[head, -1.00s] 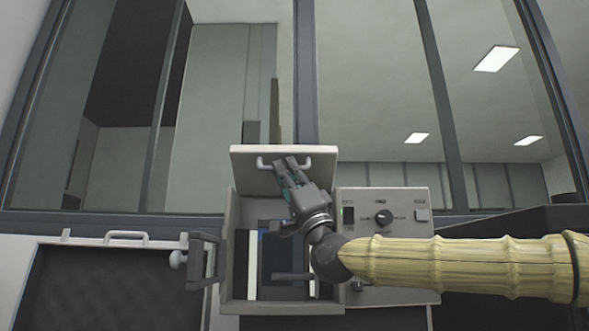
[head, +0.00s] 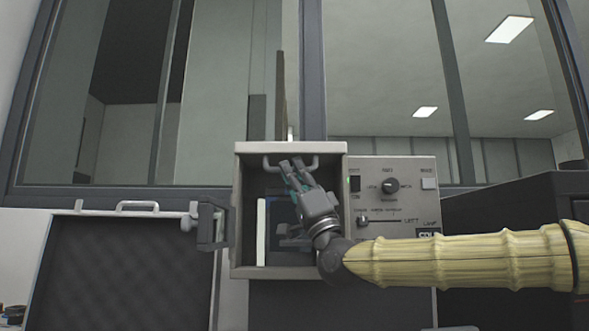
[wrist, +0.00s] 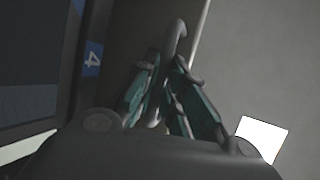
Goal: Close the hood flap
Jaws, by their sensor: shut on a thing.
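The hood flap (wrist: 235,65) is a pale grey panel with a bent grey bar handle (head: 272,163). My gripper (head: 293,172) is shut on the handle near the top of the press housing (head: 237,215). In the wrist view the handle (wrist: 178,42) runs between my teal-padded fingers (wrist: 160,85), and the flap's plain face fills the right side. In the head view the flap's face is hard to tell from the housing, and my gripper and arm cover part of the opening. The dark interior shows below the handle.
A control panel (head: 412,168) with a knob and a slider is right of the housing. A dark framed door (head: 110,265) with a handle on top and a grey bracket (head: 208,226) are at left. A large window stands behind. My arm reaches in from the right.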

